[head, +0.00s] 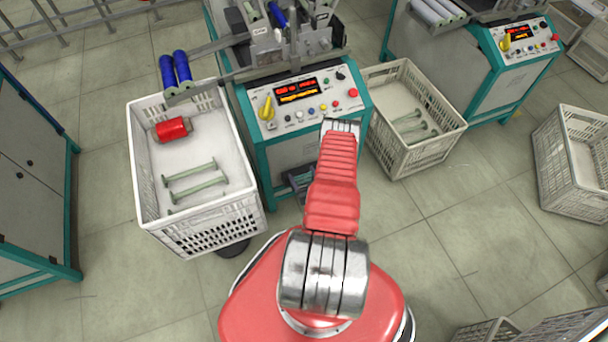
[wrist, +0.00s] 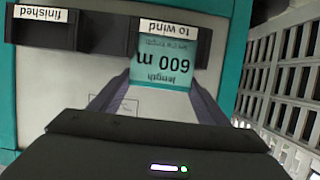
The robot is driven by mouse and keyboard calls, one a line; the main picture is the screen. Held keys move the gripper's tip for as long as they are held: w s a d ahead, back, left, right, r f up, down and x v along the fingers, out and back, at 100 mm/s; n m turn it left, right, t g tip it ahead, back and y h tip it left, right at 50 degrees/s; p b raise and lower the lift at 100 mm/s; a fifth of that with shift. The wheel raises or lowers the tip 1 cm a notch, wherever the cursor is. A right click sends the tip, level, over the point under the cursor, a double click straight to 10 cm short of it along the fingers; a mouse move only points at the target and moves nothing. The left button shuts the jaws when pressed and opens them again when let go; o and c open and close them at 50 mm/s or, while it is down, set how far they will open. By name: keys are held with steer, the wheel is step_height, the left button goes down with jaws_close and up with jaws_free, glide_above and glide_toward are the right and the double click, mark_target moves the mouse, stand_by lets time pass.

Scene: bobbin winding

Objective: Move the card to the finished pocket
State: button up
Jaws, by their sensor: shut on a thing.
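The card (wrist: 163,66) is teal with "length 600 m" on it, upside down in the wrist view. My gripper (wrist: 160,84) is shut on it, with a grey finger at each side. The card overlaps the dark "to wind" pocket (wrist: 203,45); I cannot tell whether its end is in the pocket or in front of it. The "finished" pocket (wrist: 45,35) is at the upper left of the wrist view and shows no card. In the head view my arm hides the gripper, card and pockets.
The winding machine (head: 300,98) stands ahead. A white crate (head: 140,170) with a red bobbin (head: 173,129) and pale empty bobbins is on its left. Another crate (head: 440,140) with pale bobbins is on its right.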

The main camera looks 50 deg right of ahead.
steer(key=o, duration=1.1)
steer(key=shift+f, duration=0.1)
steer(key=v, duration=1.3)
steer(key=shift+s+a, duration=0.2)
steer(key=shift+a, duration=0.15)
steer(key=shift+w, duration=0.1)
